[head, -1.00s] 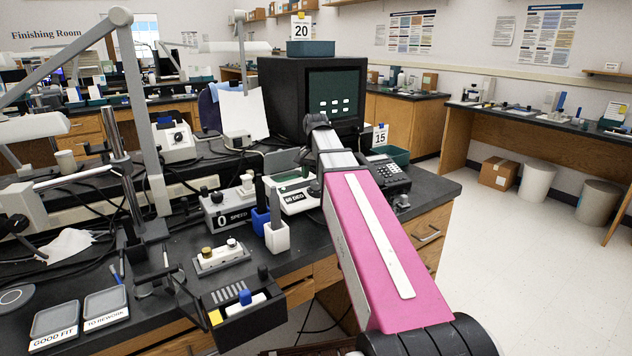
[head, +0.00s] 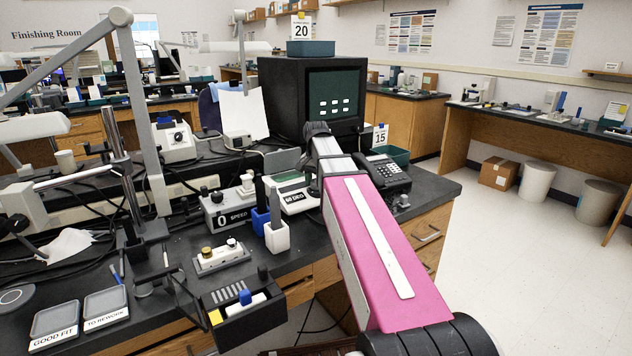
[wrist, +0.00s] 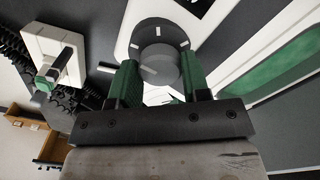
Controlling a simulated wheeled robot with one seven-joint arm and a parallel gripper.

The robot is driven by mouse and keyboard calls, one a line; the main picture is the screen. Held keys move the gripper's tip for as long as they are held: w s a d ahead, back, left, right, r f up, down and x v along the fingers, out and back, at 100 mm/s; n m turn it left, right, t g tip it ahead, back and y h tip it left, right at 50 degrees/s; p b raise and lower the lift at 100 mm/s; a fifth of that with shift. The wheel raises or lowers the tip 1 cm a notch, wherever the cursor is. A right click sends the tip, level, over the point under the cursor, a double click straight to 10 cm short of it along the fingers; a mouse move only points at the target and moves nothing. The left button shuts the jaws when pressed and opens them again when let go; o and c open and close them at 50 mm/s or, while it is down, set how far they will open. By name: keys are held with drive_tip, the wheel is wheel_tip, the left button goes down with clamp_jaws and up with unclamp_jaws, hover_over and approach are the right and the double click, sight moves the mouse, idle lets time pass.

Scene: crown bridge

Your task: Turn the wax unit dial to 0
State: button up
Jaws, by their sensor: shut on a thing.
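The wax unit (head: 292,203) is a white box with a dark label that seems to read 60 DEG, on the black bench left of my arm. Its dial is hidden behind my arm in the head view. In the wrist view the dial (wrist: 157,58) is a round grey knob with pale marks, on a white panel. My gripper (wrist: 159,72) has green-padded fingers on either side of the dial and is shut on it. The gripper itself is mostly hidden in the head view.
A telephone (head: 384,173) stands right of my arm, and a dark monitor (head: 312,95) behind it. White and blue holders (head: 277,238), a SPEED control box (head: 228,212) and an open dark tray (head: 245,318) are to the left.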

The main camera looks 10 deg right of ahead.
drive_tip(key=shift+n, duration=0.8)
drive_tip(key=o, duration=0.9)
drive_tip(key=shift+o, duration=0.2)
wheel_tip(320, 180, up, 11)
drive_tip(key=shift+f, duration=0.1)
